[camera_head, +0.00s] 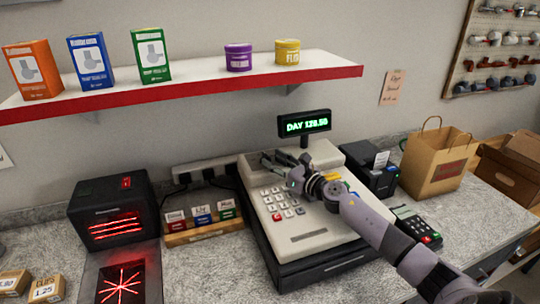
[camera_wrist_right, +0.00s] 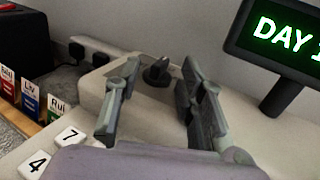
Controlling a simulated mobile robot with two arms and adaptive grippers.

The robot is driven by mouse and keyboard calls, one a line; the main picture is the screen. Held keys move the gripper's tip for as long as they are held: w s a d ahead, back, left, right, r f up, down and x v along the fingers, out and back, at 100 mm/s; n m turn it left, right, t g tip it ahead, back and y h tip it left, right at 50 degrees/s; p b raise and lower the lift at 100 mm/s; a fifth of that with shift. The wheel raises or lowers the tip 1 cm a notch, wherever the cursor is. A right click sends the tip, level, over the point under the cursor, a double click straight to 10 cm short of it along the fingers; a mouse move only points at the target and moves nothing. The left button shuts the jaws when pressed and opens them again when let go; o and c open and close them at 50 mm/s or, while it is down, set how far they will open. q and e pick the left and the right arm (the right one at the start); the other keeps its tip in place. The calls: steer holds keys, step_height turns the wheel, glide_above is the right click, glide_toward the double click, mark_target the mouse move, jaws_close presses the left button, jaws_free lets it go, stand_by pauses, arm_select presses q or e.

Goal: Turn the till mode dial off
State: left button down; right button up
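The till (camera_head: 297,238) is a cream cash register with a keypad, standing on the counter. The mode dial (camera_wrist_right: 157,72) is a small dark knob on the till's raised back part in the right wrist view. Which setting it points to cannot be read. My right gripper (camera_head: 272,163) reaches over the till from the right. In the wrist view its two fingers (camera_wrist_right: 155,105) are spread apart and empty, with the dial beyond them and between them, apart from both. In the head view the gripper hides the dial. My left gripper is not in view.
A red-edged shelf (camera_head: 200,88) with boxes and tins hangs above. A black printer (camera_head: 372,168), card terminal (camera_head: 417,226) and paper bag (camera_head: 436,160) stand to the right.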

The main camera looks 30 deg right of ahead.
steer(key=shift+w+a, duration=0.15)
steer(key=shift+w, duration=0.55)
steer(key=shift+w+a, duration=0.1)
steer(key=shift+w, duration=0.55)
steer(key=shift+c, duration=0.5)
steer(key=shift+f, duration=0.15)
jaws_close()
